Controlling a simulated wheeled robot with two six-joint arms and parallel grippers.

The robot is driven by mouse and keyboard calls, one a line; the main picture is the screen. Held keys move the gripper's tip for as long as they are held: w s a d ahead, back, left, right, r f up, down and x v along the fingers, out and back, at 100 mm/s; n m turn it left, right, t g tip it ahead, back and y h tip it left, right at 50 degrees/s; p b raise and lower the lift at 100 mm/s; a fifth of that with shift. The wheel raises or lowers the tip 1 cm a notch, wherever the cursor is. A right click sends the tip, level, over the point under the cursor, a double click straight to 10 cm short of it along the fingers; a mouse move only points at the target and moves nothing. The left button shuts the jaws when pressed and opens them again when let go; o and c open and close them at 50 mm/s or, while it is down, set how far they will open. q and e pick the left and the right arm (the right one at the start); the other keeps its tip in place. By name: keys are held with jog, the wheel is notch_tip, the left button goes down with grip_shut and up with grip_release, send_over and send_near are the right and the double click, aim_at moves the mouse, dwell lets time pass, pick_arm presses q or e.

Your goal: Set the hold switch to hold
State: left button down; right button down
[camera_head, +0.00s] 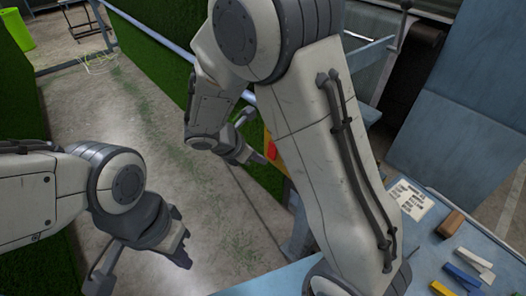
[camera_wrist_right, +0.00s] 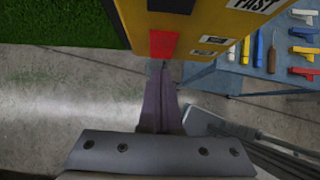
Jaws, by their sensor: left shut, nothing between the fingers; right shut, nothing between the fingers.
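A yellow control box (camera_wrist_right: 215,22) fills the top of the right wrist view, with a red block (camera_wrist_right: 163,44) at its lower left edge, a dark panel above it and small label plates beside it. I cannot tell which part is the hold switch or its setting. My right gripper (camera_wrist_right: 161,72) is shut and empty, its tips just below the red block; I cannot tell if they touch. In the head view the right gripper (camera_head: 257,160) is beside the box's red part (camera_head: 271,149), and my arm hides most of the box. My left gripper (camera_head: 184,250) is shut and empty over the floor.
A blue table (camera_head: 420,270) at the right holds a printed sheet (camera_head: 411,198), a brown block (camera_head: 452,223) and yellow, blue and white pieces. Green turf walls (camera_head: 150,62) flank a concrete floor (camera_head: 120,130). A green bin (camera_head: 17,30) stands far left.

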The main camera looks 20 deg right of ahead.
jog(key=shift+w+d+f, duration=0.1)
jog(key=shift+w+d, duration=0.15)
jog(key=shift+d, duration=0.4)
jog(key=shift+d+h+b, duration=0.2)
jog(key=shift+h+b, duration=0.1)
jog(key=shift+b, duration=0.2)
jog(key=shift+w, duration=0.1)
